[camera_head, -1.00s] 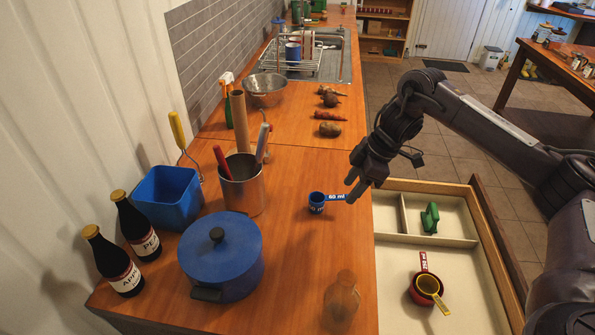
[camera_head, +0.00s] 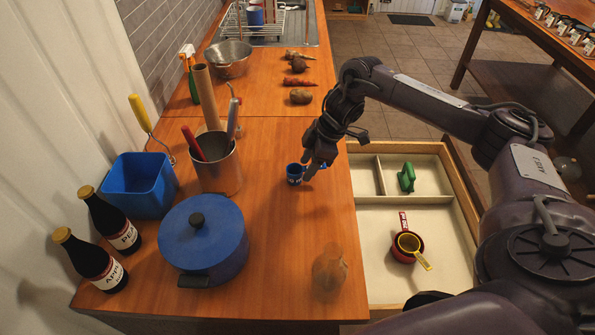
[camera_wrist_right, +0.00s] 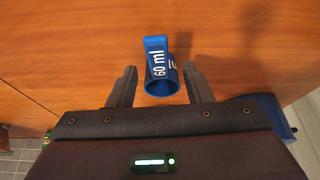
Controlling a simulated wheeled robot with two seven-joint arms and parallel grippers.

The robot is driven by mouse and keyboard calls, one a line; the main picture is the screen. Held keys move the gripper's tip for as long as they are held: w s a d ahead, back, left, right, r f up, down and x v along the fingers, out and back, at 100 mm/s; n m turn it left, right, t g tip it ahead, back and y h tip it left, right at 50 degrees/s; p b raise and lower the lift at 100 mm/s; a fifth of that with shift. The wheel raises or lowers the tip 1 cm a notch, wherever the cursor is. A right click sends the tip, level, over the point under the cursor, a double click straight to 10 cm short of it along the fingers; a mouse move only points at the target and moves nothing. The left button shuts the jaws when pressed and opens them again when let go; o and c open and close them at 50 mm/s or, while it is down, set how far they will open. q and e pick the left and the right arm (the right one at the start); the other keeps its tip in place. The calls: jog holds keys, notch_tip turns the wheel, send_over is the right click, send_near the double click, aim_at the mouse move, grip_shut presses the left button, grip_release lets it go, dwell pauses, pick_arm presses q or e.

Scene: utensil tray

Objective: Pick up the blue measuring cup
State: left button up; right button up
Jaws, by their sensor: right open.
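The blue measuring cup (camera_head: 294,174) stands on the wooden counter near its right edge, left of the open drawer. In the right wrist view the cup (camera_wrist_right: 162,78) shows its "60 ml" handle pointing up in the picture. My right gripper (camera_head: 308,172) is at the cup, its fingers reaching down beside it and partly covering the handle. In the wrist view my right gripper (camera_wrist_right: 160,82) is open, with one finger on each side of the cup and small gaps between. My left gripper is not in view.
A blue pot (camera_head: 203,243), a metal utensil can (camera_head: 219,170) and a translucent bottle (camera_head: 329,275) stand on the counter around the cup. The open drawer (camera_head: 380,285) holds red and yellow measuring cups (camera_head: 407,246) and a green object (camera_head: 406,177).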

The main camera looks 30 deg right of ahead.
grip_shut()
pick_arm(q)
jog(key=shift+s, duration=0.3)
pick_arm(e)
jog(key=shift+r, duration=0.1)
